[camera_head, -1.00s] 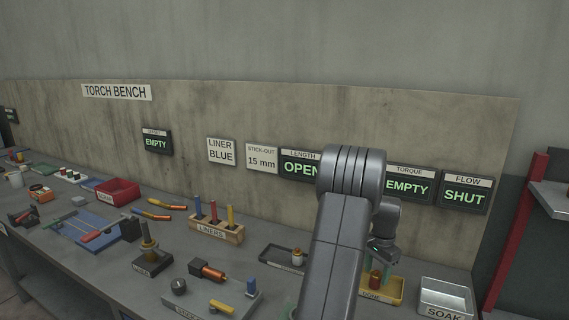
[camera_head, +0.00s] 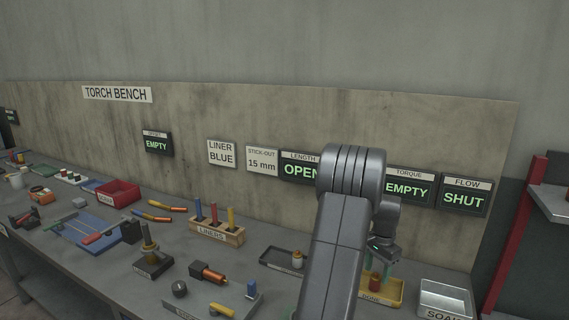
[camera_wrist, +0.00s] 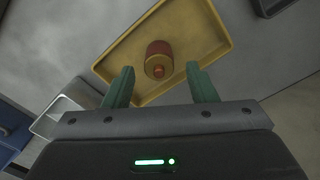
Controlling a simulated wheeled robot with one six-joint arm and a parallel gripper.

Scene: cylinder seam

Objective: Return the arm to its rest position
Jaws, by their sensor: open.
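My gripper (camera_wrist: 161,88) is open in the wrist view, with two green fingers apart and nothing between them. Beyond the fingers, a small red and brass piece (camera_wrist: 159,58) sits in a yellow tray (camera_wrist: 206,50). In the head view my grey arm reaches up in front of the bench, and my gripper (camera_head: 377,266) hangs over the yellow tray (camera_head: 393,291). The red piece (camera_head: 375,283) in that tray is partly hidden by my arm and fingers.
A metal SOAK tray (camera_head: 447,293) stands right of the yellow tray. A dark tray (camera_head: 280,260) with a small piece lies to the left, then the wooden LINERS rack (camera_head: 217,232). A red upright (camera_head: 517,235) stands at the right. Space above the bench is open.

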